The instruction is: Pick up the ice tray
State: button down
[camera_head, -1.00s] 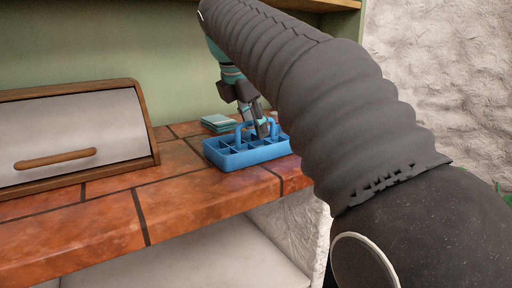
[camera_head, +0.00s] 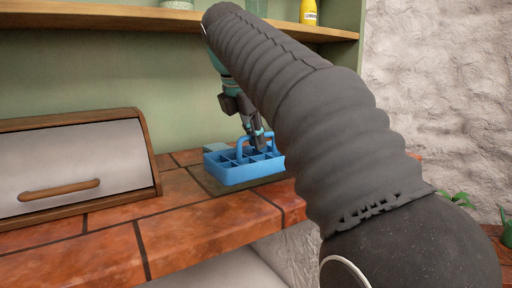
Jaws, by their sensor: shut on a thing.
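The ice tray (camera_head: 232,176) is blue with several square compartments and an arched handle. It is near the right end of the tiled counter and looks slightly raised, with a dark shadow beneath it. My gripper (camera_head: 258,142) reaches down from above and is shut on the tray at its handle or a divider; I cannot tell which. My arm hides the tray's right end.
A bread box (camera_head: 75,160) with a wooden handle stands on the counter (camera_head: 190,215) at left. A shelf (camera_head: 150,18) above holds a yellow bottle (camera_head: 309,12). A plant (camera_head: 457,199) is at right.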

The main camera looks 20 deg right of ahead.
jog(key=s+d+r, duration=0.7)
jog(key=d, duration=0.2)
jog(key=shift+s+r, duration=0.15)
jog(key=shift+s, duration=0.15)
jog(key=shift+a, duration=0.15)
